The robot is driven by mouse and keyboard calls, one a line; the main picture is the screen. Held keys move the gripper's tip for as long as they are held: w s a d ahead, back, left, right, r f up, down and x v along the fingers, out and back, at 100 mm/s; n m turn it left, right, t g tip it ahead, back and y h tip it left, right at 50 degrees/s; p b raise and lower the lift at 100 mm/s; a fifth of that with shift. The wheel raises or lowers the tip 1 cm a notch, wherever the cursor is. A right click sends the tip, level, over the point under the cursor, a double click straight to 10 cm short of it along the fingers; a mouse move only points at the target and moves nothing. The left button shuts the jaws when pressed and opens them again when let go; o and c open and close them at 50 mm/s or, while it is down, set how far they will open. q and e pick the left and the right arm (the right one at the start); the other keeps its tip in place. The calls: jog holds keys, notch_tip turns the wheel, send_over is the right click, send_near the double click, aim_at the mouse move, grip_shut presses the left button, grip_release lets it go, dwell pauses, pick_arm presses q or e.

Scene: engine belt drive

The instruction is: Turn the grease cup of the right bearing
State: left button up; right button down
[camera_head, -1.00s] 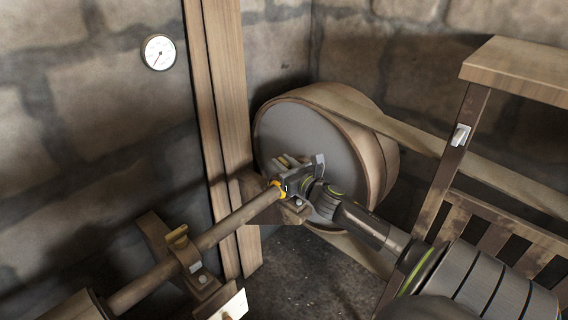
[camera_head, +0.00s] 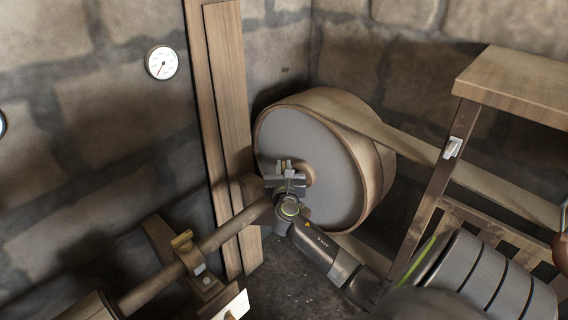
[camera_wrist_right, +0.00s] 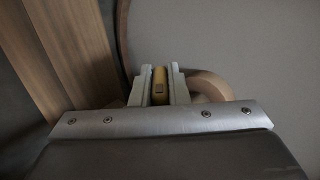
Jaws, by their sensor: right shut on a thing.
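My right gripper (camera_head: 285,167) is at the right bearing, at the far end of the shaft (camera_head: 236,224), in front of the large pulley's grey face. In the right wrist view its two pale fingers (camera_wrist_right: 159,85) are shut on a small brass-yellow piece, the grease cup (camera_wrist_right: 160,82). The gripper and wrist hide most of the right bearing in the head view, and the cup cannot be made out there. Another bearing, nearer along the shaft, carries a brass cup (camera_head: 182,240) on top. My left gripper is not in view.
The large belt pulley (camera_head: 330,150) stands just behind my right gripper, with a belt (camera_head: 425,148) running off to the right. A wooden post (camera_head: 232,120) rises left of the bearing. A wooden frame with a switch (camera_head: 453,147) stands at the right. A gauge (camera_head: 162,62) hangs on the wall.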

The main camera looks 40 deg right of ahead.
jog(key=m+g+h+p, duration=0.1)
jog(key=m+g+h, duration=0.1)
jog(key=g+h, duration=0.1)
jog(key=shift+a+m, duration=0.1)
jog(key=shift+m, duration=0.3)
jog(key=m+g+h, duration=0.1)
jog(key=m+g, duration=0.1)
jog(key=g, duration=0.1)
jog(key=shift+w+m+g+h, duration=0.1)
jog(key=shift+m+g+h, duration=0.2)
jog(key=shift+g+h, duration=0.1)
jog(key=m+g+h, duration=0.1)
jog(key=m+g, duration=0.1)
jog(key=g, duration=0.1)
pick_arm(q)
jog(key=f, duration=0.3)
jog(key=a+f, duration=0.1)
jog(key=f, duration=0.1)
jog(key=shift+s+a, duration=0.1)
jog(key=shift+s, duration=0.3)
pick_arm(e)
jog(key=shift+f+m+g, duration=0.1)
jog(key=shift+m+g, duration=0.5)
jog(key=shift+g, duration=0.4)
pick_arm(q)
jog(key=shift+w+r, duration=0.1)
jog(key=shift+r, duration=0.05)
pick_arm(e)
jog(key=shift+g, duration=0.3)
